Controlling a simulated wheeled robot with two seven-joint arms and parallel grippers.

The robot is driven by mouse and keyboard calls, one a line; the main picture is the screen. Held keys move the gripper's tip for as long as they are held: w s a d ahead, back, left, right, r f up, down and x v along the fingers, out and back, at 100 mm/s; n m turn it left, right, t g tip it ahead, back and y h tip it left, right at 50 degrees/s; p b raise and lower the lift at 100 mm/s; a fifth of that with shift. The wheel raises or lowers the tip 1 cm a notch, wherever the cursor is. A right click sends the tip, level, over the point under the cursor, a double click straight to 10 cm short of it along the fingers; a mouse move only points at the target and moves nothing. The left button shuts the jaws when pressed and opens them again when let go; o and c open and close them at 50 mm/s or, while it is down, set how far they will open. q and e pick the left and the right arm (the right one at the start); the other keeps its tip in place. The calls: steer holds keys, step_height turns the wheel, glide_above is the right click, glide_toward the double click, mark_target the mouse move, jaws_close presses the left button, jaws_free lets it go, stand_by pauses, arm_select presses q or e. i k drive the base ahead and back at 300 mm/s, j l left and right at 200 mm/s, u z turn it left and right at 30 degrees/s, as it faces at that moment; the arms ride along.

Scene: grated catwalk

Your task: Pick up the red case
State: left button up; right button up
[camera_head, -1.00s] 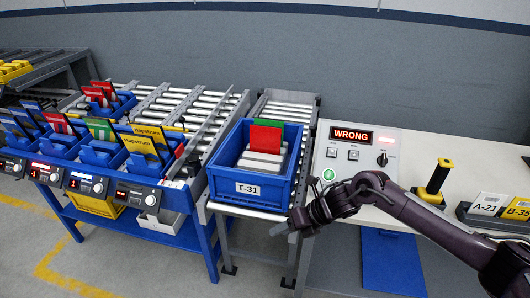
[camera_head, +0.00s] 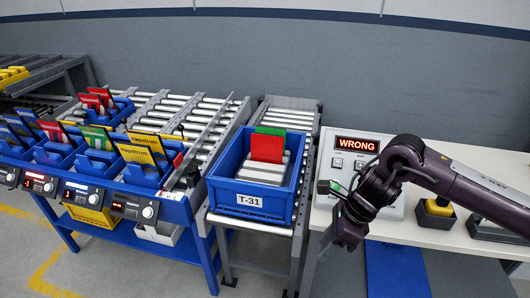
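A red case (camera_head: 267,148) stands upright in the blue tote labelled T-31 (camera_head: 252,202), in front of a green case (camera_head: 279,132). Pale slotted blocks lie around it in the tote. More red cases (camera_head: 91,102) stand in the blue bins at the left, one of them nearer (camera_head: 54,131). My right gripper (camera_head: 331,207) is to the right of the tote, over the control panel's near left corner, apart from the red case. Its fingers are dark and partly turned away, so I cannot tell whether they are open. My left gripper is out of view.
The control panel (camera_head: 347,164) shows "WRONG" on its display (camera_head: 357,146). Roller conveyors (camera_head: 180,104) run behind the bins. The space above the tote is clear.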

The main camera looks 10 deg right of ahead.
mark_target(268, 148)
steer(key=i, duration=1.85)
